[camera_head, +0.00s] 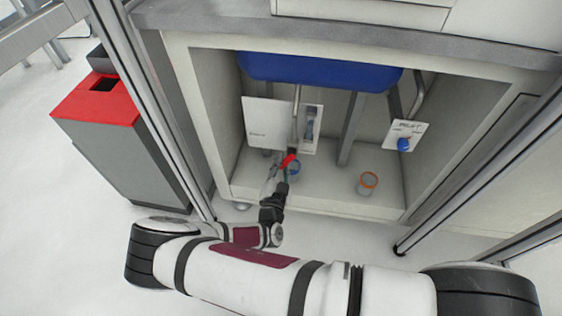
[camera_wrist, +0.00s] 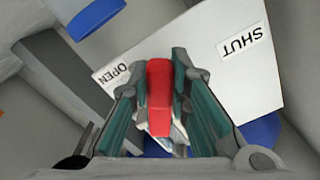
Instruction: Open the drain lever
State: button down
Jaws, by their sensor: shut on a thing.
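The red drain lever (camera_head: 289,160) is under the sink, at the lower end of a grey pipe. In the wrist view the red lever (camera_wrist: 159,95) lies between my fingers, in front of a white plate (camera_wrist: 205,62). The plate has an OPEN label (camera_wrist: 112,73) to the left of the lever and a SHUT label (camera_wrist: 244,41) to its upper right. My gripper (camera_wrist: 159,80) is shut on the lever, one finger on each side. In the head view my gripper (camera_head: 280,172) reaches into the cabinet from below. The lever's pivot is hidden.
A white panel (camera_head: 262,135) stands behind the pipe under a blue basin (camera_head: 318,72). A panel with a blue knob (camera_head: 403,145) is at the right. An orange-rimmed jar (camera_head: 368,182) stands on the cabinet floor. A red-topped bin (camera_head: 97,102) and metal posts flank the cabinet.

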jog(key=shift+s+f+n, duration=0.1)
jog(key=shift+f+n, duration=0.1)
jog(key=shift+n, duration=0.1)
dwell(0.4)
jog(key=c, duration=1.5)
grip_release()
jog(key=s, duration=0.4)
jog(key=s+a, duration=0.1)
jog(key=s, duration=0.2)
jog(key=s+a, duration=0.1)
jog(key=s, duration=0.3)
jog(key=shift+s+a, duration=0.1)
jog(key=shift+s, duration=0.25)
